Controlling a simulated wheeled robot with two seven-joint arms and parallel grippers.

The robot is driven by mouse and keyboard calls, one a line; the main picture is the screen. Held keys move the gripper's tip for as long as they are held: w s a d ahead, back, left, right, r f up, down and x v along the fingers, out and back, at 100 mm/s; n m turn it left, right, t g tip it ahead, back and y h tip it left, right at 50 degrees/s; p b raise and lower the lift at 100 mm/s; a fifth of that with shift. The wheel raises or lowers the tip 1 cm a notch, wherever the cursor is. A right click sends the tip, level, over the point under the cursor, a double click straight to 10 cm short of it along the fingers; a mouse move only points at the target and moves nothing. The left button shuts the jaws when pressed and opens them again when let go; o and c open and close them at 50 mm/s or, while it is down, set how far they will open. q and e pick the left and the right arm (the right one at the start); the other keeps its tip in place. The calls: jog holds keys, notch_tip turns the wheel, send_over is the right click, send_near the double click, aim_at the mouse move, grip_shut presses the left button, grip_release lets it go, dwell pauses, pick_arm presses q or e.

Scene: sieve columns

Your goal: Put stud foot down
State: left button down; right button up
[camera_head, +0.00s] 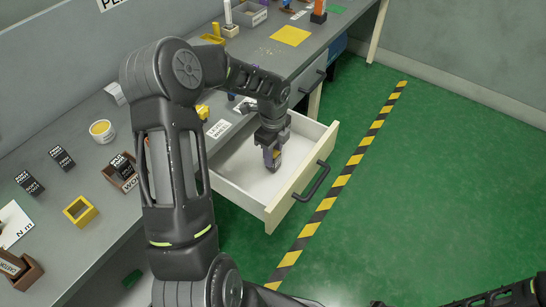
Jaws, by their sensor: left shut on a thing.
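My left gripper (272,156) points down inside the open drawer (237,166), over its right part near the front panel. It is shut on a small purplish-grey piece with a yellowish patch, which I take for the stud foot (277,161). The fingers hide most of the piece. I cannot tell whether its underside touches the drawer floor. The visible white drawer floor around it is bare. Part of my right arm shows at the bottom right, but its gripper cannot be made out.
The drawer's front panel has a dark handle (312,182). The grey bench (60,215) holds a yellow square frame (81,211), a round tub (101,130), labelled dark blocks (62,158) and a yellow mat (290,36). The green floor (430,170) at right is clear.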

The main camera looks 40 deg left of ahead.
pick_arm(q)
jog(key=shift+f, duration=0.55)
jog(key=shift+f, duration=0.1)
jog(key=c, duration=1)
grip_release()
notch_tip(320, 180, up, 12)
jog(key=p, duration=0.2)
jog(key=shift+p, duration=0.3)
